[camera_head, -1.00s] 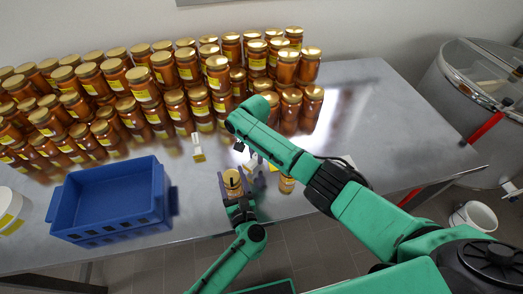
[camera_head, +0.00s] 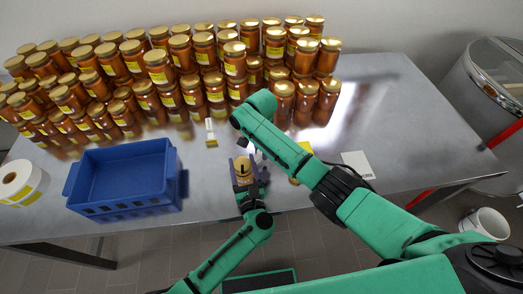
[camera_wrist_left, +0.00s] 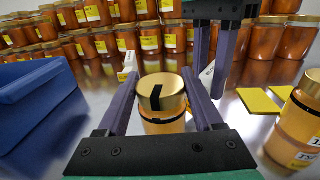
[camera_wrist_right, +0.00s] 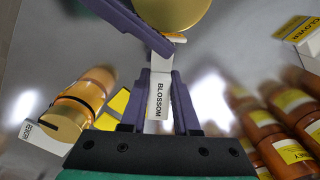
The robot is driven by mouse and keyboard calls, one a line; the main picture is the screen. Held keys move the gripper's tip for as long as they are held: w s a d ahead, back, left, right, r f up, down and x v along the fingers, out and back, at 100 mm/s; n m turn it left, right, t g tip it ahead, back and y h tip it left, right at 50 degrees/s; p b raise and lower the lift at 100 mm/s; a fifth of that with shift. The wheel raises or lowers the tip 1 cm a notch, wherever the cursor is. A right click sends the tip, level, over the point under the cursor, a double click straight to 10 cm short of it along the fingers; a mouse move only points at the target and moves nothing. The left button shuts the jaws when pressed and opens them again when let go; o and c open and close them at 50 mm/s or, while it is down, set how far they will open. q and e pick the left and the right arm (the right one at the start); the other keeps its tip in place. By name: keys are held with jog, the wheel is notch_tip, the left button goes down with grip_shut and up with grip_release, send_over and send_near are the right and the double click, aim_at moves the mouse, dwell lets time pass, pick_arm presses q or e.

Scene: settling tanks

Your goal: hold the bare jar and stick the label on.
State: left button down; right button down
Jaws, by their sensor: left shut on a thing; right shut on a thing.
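The jar (camera_head: 242,170) with a gold lid (camera_wrist_left: 162,92) stands upright between the fingers of my left gripper (camera_wrist_left: 164,100), which is shut on it. Its amber body (camera_wrist_left: 165,127) shows no label on the visible side. My right gripper (camera_wrist_right: 162,75) is shut on a narrow white label marked BLOSSOM (camera_wrist_right: 159,98). The label's far end is close to the held jar; I cannot tell whether they touch. The right fingers (camera_wrist_left: 210,65) show just behind and right of the jar in the left wrist view. In the head view the right arm partly hides them.
A blue crate (camera_head: 168,192) stands left, beside a white roll (camera_head: 22,182). Rows of filled jars (camera_head: 160,75) fill the back. Another jar (camera_wrist_left: 300,125) and yellow pads (camera_wrist_left: 258,100) are right of the held jar. A small white block (camera_head: 210,132) stands behind. The table's right is mostly clear.

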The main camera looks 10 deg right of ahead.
jog(key=shift+s+a, duration=0.2)
jog(key=shift+a, duration=0.05)
dwell(0.8)
jog(key=shift+w+d, duration=0.95)
jog(key=shift+d, duration=0.25)
jog(key=shift+w+d, duration=0.9)
jog(key=shift+d, duration=0.25)
pick_arm(q)
grip_release()
jog(key=s, duration=0.4)
jog(key=s+d, duration=0.1)
jog(key=s, duration=0.7)
jog(key=shift+d, duration=0.15)
